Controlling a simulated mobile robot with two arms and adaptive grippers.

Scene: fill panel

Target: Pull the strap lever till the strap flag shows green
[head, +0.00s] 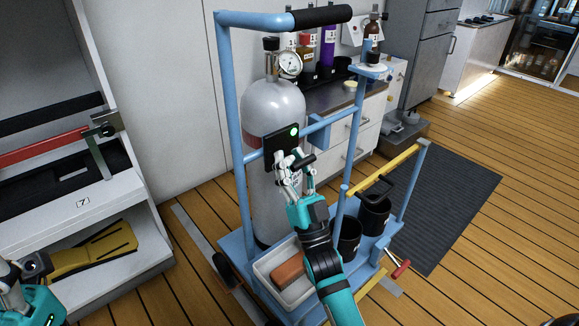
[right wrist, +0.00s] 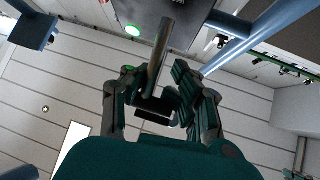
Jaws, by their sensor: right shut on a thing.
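A black strap box (head: 281,144) sits on the front of a grey gas cylinder (head: 272,104) in a blue trolley. The round strap flag (head: 294,131) on it shows green, and the green also shows in the right wrist view (right wrist: 132,31). My right gripper (head: 292,166) is at the box, shut on the strap lever. In the right wrist view the lever (right wrist: 161,45) is a grey bar that runs down between the fingers (right wrist: 158,100). My left gripper (head: 35,265) is partly in view at the lower left, away from the trolley; its jaws are unclear.
The blue trolley frame (head: 235,130) surrounds the cylinder. A white shelf unit (head: 120,190) stands at the left, and a counter with bottles is behind.

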